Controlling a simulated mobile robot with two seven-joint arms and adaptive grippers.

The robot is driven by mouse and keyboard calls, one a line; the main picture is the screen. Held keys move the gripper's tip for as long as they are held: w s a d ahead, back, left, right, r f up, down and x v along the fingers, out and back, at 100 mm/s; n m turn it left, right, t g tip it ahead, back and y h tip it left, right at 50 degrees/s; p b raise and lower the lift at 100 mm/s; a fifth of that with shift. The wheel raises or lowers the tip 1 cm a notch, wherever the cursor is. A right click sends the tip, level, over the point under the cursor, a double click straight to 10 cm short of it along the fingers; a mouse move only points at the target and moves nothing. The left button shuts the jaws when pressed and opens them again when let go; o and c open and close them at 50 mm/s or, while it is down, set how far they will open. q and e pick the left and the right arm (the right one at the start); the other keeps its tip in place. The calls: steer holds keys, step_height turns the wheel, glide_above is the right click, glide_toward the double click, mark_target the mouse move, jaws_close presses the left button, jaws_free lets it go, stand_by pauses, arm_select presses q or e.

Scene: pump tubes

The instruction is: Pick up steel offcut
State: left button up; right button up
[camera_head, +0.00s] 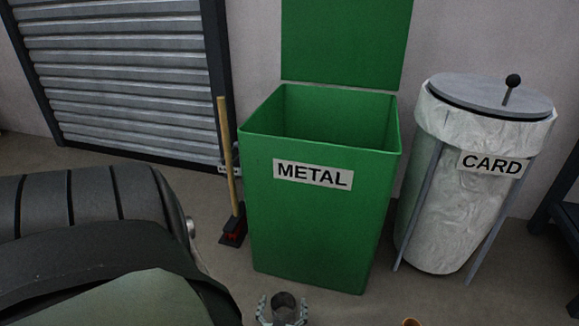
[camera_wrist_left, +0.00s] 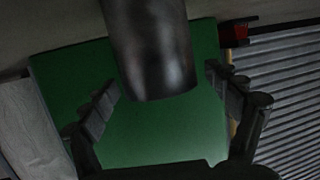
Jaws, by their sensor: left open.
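The steel offcut looks like a short dark grey metal tube (camera_head: 284,301), at the bottom edge of the head view in front of the green bin. In the left wrist view the steel offcut (camera_wrist_left: 152,50) comes in from the top, between the finger lines. My left gripper (camera_head: 282,308) has one finger on each side of it. In the left wrist view the left gripper (camera_wrist_left: 162,85) is open, with green showing between the fingers and the tube's end. What supports the tube is out of frame. My right gripper is not in view.
An open green bin (camera_head: 310,225) labelled METAL stands ahead, its lid raised. A CARD bin (camera_head: 450,200) with a closed grey lid stands to its right. A wooden-handled broom (camera_head: 229,170) leans left of the green bin, near a roller shutter (camera_head: 120,80). A small orange thing (camera_head: 411,322) shows at the bottom edge.

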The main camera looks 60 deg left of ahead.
arm_select(q)
steer(key=c, duration=1.4)
steer(key=shift+r, duration=0.1)
